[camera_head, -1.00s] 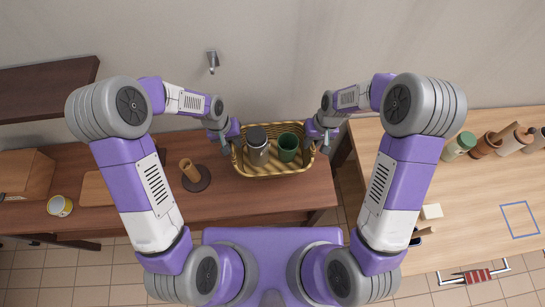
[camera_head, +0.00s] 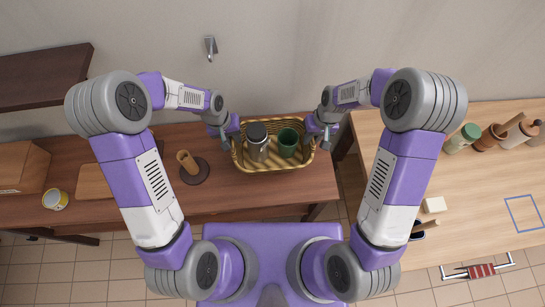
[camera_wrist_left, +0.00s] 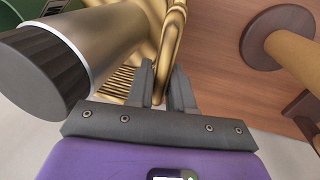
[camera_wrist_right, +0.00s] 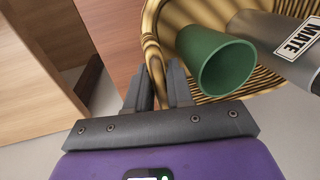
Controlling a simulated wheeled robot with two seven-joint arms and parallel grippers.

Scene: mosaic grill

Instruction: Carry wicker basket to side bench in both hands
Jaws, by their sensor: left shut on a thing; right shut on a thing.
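The wicker basket (camera_head: 272,167) is golden and holds a grey canister with a dark lid (camera_head: 257,143) and a green cup (camera_head: 288,142). In the head view it is over the dark wooden bench; I cannot tell whether its base touches the wood. My left gripper (camera_wrist_left: 162,98) is shut on the basket's left rim (camera_wrist_left: 170,40). My right gripper (camera_wrist_right: 158,95) is shut on its right rim (camera_wrist_right: 152,42). The canister, with a MATE label (camera_wrist_right: 300,38), and the green cup (camera_wrist_right: 218,65) also show in the right wrist view.
The dark bench (camera_head: 235,205) carries a brown stand with a peg (camera_head: 190,166) left of the basket. A yellow-and-white mug (camera_head: 55,199) is further left. The light wooden bench (camera_head: 465,210) at right holds several jars at the back, a white block (camera_head: 434,205) and a blue square outline (camera_head: 524,212).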

